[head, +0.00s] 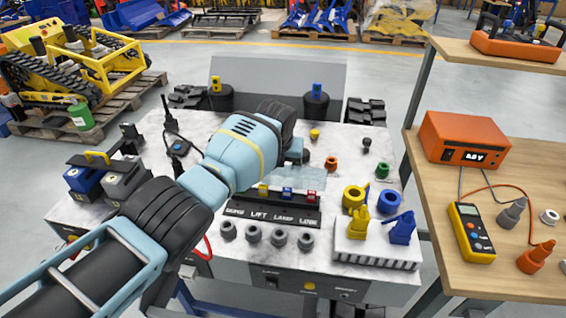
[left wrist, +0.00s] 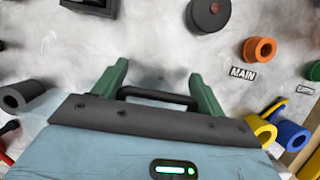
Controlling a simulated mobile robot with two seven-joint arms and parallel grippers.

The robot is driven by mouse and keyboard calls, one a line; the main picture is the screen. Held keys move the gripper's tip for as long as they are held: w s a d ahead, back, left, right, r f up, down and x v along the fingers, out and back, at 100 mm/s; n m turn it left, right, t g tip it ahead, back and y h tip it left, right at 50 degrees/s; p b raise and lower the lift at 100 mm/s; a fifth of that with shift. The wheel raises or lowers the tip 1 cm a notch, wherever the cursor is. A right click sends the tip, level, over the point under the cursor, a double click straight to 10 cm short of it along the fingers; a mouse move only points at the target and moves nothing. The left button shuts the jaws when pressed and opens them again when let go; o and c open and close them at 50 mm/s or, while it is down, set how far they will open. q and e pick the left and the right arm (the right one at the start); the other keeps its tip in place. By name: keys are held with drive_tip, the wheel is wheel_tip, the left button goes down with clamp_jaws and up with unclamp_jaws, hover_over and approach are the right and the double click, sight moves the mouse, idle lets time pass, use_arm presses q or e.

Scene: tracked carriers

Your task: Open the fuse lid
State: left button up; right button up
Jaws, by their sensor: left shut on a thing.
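My left gripper (head: 300,157) reaches over the marble-patterned panel (head: 350,150) from the left. In the left wrist view its two green fingers (left wrist: 160,88) are shut on a black bar handle (left wrist: 155,96), which spans between them. A see-through pane, apparently the fuse lid (head: 316,172), shows beside the gripper, behind the fuse strip (head: 285,210). Its edges are faint, and I cannot tell its exact angle. Yellow (head: 263,190), blue (head: 287,193) and red (head: 311,196) fuses stand in the strip. My forearm and hand hide part of the panel.
Grey knobs (head: 252,234) line the panel front. Yellow (head: 354,198) and blue (head: 391,199) rings and a white ribbed block (head: 375,245) are at its right. An orange ring (head: 331,163) is close to the gripper. A wooden bench (head: 500,190) stands at the right.

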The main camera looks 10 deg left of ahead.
use_arm(q)
drive_tip(key=shift+s+d+f+g+b, duration=0.1)
drive_tip(key=shift+s+f+g+b, duration=0.05)
drive_tip(key=shift+f+g+b, duration=0.2)
drive_tip(key=shift+s+d+f+g+b, duration=0.1)
drive_tip(key=shift+f+g+b, duration=0.15)
drive_tip(key=shift+f+b, duration=0.15)
use_arm(e)
drive_tip(key=shift+w+f, duration=0.25)
drive_tip(key=shift+f, duration=0.4)
drive_tip(key=shift+w, duration=0.2)
use_arm(q)
drive_tip(key=o, duration=1.1)
drive_tip(key=shift+o, duration=0.2)
drive_tip(key=shift+w+r, duration=0.1)
drive_tip(key=shift+r, duration=0.1)
use_arm(e)
drive_tip(key=shift+d+f, duration=0.1)
use_arm(q)
drive_tip(key=shift+a+r, duration=0.1)
drive_tip(key=shift+r, duration=0.05)
use_arm(e)
drive_tip(key=shift+s, duration=0.15)
